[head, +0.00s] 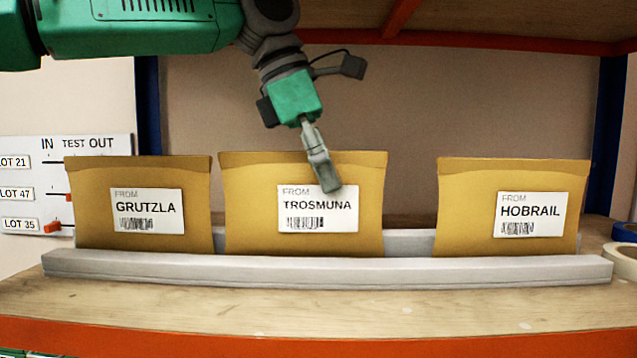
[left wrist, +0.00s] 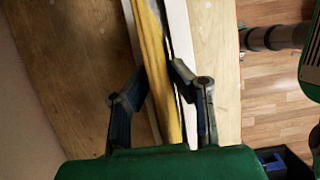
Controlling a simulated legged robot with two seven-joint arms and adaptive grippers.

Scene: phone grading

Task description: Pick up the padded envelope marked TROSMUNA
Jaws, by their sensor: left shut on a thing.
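The padded envelope marked TROSMUNA (head: 250,215) stands upright in a pale rack (head: 330,268), between the GRUTZLA envelope and the HOBRAIL envelope. My left gripper (head: 325,182) comes down from above over its top edge, with one finger in front, touching the top right of the label. In the left wrist view the envelope shows edge-on as a yellow strip (left wrist: 155,70) between the two fingers of my left gripper (left wrist: 160,85), which is shut on it. The finger behind the envelope is hidden in the head view. My right gripper is not in view.
The GRUTZLA envelope (head: 90,205) stands to the left and the HOBRAIL envelope (head: 465,205) to the right, with gaps between. An IN/OUT board (head: 100,150) is at far left. Tape rolls (head: 622,258) lie at far right. An upper shelf (head: 480,45) hangs above.

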